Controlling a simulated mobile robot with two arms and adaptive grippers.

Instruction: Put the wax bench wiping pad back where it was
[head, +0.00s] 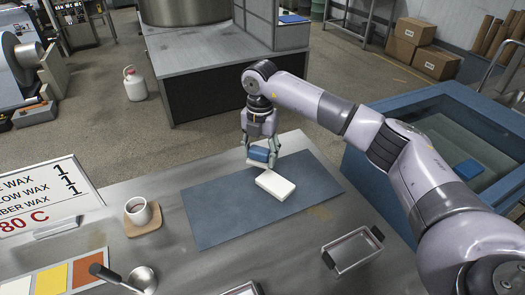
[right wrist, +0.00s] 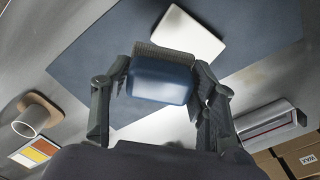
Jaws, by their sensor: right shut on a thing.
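A blue pad with a grey, rough-looking edge (right wrist: 163,78) is between the fingers of my right gripper (right wrist: 160,85); I take it to be the wiping pad. In the head view the blue pad (head: 259,155) is held in my right gripper (head: 260,150) over the far part of the dark blue mat (head: 225,205). A white block (head: 275,185) lies on the mat just in front of it, and also shows in the right wrist view (right wrist: 190,32). I cannot tell whether the pad touches the mat. My left gripper is not in view.
A mug (head: 138,212) on a brown coaster stands left of the mat. A metal tray (head: 352,250) with dark handles is at its front right. A ladle (head: 142,278) and colour card (head: 55,277) lie front left. A blue-rimmed tank (head: 372,165) stands right, holding a blue item (head: 468,169).

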